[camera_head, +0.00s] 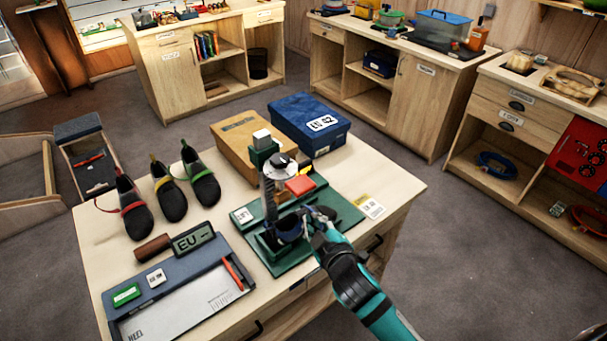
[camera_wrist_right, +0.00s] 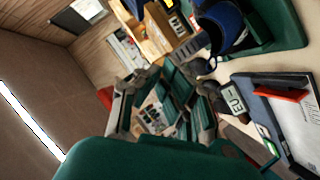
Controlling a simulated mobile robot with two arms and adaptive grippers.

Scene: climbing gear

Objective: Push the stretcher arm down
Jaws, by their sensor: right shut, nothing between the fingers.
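The green stretcher (camera_head: 345,212) stands on the light wooden table. A grey upright bar (camera_head: 268,197), a white round piece (camera_head: 280,166) and a red block (camera_head: 300,185) rise from it. I cannot tell for sure which part is its arm. A dark blue rounded piece (camera_head: 290,228) sits low at the front, and it shows in the right wrist view (camera_wrist_right: 222,27). My right gripper (camera_head: 319,213) is shut and empty, just right of this blue piece. Contact between them cannot be told. My left gripper is not in view.
Three dark climbing shoes (camera_head: 168,195) stand at the table's left. A foot-measuring board (camera_head: 185,300) with a EU display (camera_head: 193,238) lies at the front. A brown box (camera_head: 237,138) and a blue box (camera_head: 310,122) stand behind the stretcher. The table's right edge is close to my arm.

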